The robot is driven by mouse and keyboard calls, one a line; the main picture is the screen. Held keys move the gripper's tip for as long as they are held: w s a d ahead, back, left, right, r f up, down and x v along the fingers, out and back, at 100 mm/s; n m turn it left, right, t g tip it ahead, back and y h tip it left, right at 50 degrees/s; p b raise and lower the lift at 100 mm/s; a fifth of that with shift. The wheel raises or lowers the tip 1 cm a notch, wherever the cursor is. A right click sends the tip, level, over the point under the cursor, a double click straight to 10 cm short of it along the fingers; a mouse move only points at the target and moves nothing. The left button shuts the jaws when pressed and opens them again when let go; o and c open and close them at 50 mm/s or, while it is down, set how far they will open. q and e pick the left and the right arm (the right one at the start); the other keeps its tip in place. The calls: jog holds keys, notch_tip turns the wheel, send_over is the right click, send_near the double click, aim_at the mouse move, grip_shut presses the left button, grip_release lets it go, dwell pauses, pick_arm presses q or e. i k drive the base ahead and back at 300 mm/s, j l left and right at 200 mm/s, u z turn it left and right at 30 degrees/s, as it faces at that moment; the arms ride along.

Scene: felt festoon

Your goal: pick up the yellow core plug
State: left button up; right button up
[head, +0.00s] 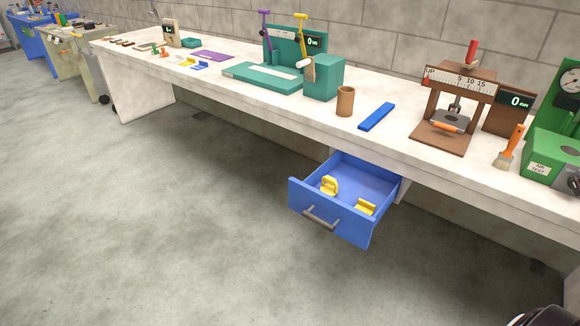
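Two yellow pieces lie in an open blue drawer (299,202) under the bench. One yellow piece (328,186) at the left looks rounded, with an opening or recess. The other yellow piece (366,207), at the right near the drawer front, looks like a block with a raised back. I cannot tell for sure which of them, if either, is the core plug. Neither of my grippers shows in the head view.
The pale bench (215,82) runs across the view. It carries a teal fixture (262,78), a brown cup (345,101), a blue bar (377,117), a brown press (440,135), a brush (509,148) and a green tester (555,160). The floor before the drawer is clear.

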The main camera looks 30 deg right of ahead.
aim_at(331, 188)
jog(key=l+z, duration=0.1)
jog(key=z, duration=1)
